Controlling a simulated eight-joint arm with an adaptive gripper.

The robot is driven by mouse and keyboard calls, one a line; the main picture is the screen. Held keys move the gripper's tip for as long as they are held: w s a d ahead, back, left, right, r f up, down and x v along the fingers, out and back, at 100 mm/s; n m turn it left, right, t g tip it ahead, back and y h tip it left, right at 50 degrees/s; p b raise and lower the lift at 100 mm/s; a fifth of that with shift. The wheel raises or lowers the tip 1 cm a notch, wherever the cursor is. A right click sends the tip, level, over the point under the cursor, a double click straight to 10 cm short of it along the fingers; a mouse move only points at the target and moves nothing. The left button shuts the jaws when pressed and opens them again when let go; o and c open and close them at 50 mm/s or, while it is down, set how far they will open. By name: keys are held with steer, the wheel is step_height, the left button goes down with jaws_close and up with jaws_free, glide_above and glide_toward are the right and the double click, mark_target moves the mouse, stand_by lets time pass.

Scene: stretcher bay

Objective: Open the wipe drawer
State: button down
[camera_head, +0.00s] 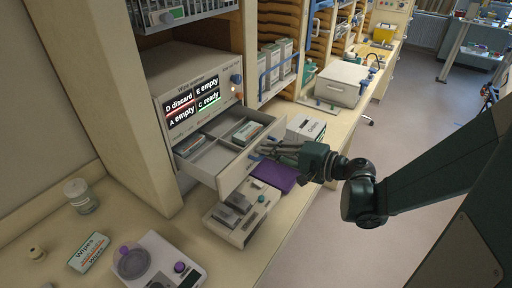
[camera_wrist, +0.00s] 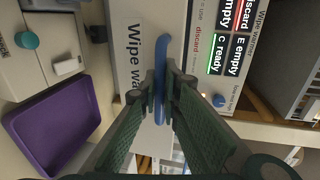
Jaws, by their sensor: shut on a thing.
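The wipe drawer (camera_head: 236,174) of the wipe warmer (camera_head: 197,75) stands pulled out, showing grey compartments inside. A wipe pack lies in a back compartment (camera_head: 247,131). My gripper (camera_head: 262,152) is at the drawer front, shut on the blue handle. In the wrist view the blue handle (camera_wrist: 161,60) stands between the fingers of my gripper (camera_wrist: 162,88), in front of the white drawer face lettered "Wipe wa" (camera_wrist: 133,90). The warmer's display (camera_head: 193,103) reads D discard, E empty, A empty, C ready.
A purple tray (camera_head: 274,177) and a white device (camera_head: 243,213) sit below the drawer on the counter. A Wipes box (camera_head: 89,252), a jar (camera_head: 81,196) and a scale (camera_head: 146,262) stand at the front left. The floor to the right is clear.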

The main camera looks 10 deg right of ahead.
steer(key=f+v, duration=0.3)
steer(key=v, duration=1.1)
steer(key=shift+s+d+b, duration=0.35)
steer(key=shift+d+b, duration=0.1)
steer(key=c, duration=2.8)
jaws_free()
steer(key=shift+s+d, duration=0.1)
steer(key=shift+s, duration=0.05)
steer(key=shift+v, duration=5.85)
steer(key=shift+r, duration=0.1)
